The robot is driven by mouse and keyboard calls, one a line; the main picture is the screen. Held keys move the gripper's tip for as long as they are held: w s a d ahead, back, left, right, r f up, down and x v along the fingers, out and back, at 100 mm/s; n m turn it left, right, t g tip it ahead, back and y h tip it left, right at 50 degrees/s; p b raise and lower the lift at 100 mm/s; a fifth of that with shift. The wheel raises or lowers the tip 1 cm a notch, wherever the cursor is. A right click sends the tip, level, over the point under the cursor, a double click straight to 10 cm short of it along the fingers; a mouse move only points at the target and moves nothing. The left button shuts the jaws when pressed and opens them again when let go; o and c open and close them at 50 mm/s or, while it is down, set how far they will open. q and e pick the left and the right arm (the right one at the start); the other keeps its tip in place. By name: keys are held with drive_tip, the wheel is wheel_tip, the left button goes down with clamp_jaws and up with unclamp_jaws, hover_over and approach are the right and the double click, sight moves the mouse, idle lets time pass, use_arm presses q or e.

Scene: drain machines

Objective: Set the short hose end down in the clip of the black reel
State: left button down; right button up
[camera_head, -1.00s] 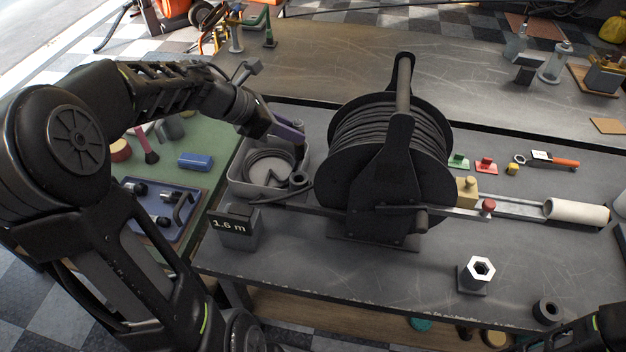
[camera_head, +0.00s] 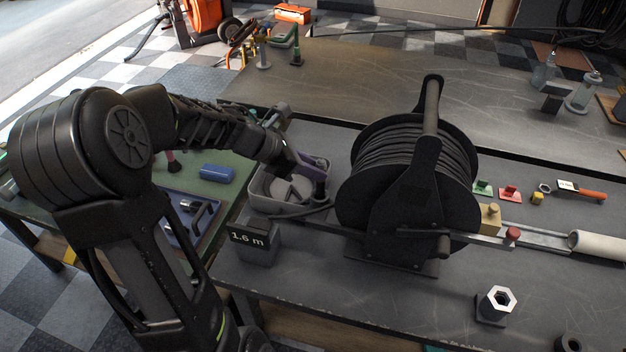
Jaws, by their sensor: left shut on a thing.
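The black reel (camera_head: 408,205) stands upright on the grey bench, wound with dark hose (camera_head: 412,150). My left gripper (camera_head: 316,172) reaches over the grey tray (camera_head: 262,204) left of the reel. It is shut on the short hose end (camera_head: 320,189), which is dark, roughly upright and partly covered by the fingers. A dark length of hose (camera_head: 300,214) runs along the tray's front rim toward the reel. I cannot make out the reel's clip clearly, nor whether the hose end touches it. My right gripper is out of view.
A block marked 1.6 m (camera_head: 254,243) stands in front of the tray. A rail with a yellow block (camera_head: 490,218), a red knob (camera_head: 512,236) and a white roller (camera_head: 598,246) runs right of the reel.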

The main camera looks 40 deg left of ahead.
sight(313, 197)
use_arm(q)
drive_tip(key=shift+f+b, duration=0.4)
drive_tip(key=shift+f, duration=1.45)
drive_tip(key=shift+f, duration=0.2)
drive_tip(key=c, duration=1.2)
unclamp_jaws()
drive_tip(key=shift+r, duration=0.15)
drive_tip(key=shift+r, duration=0.15)
drive_tip(key=p+v, duration=0.1)
drive_tip(key=v, duration=1.1)
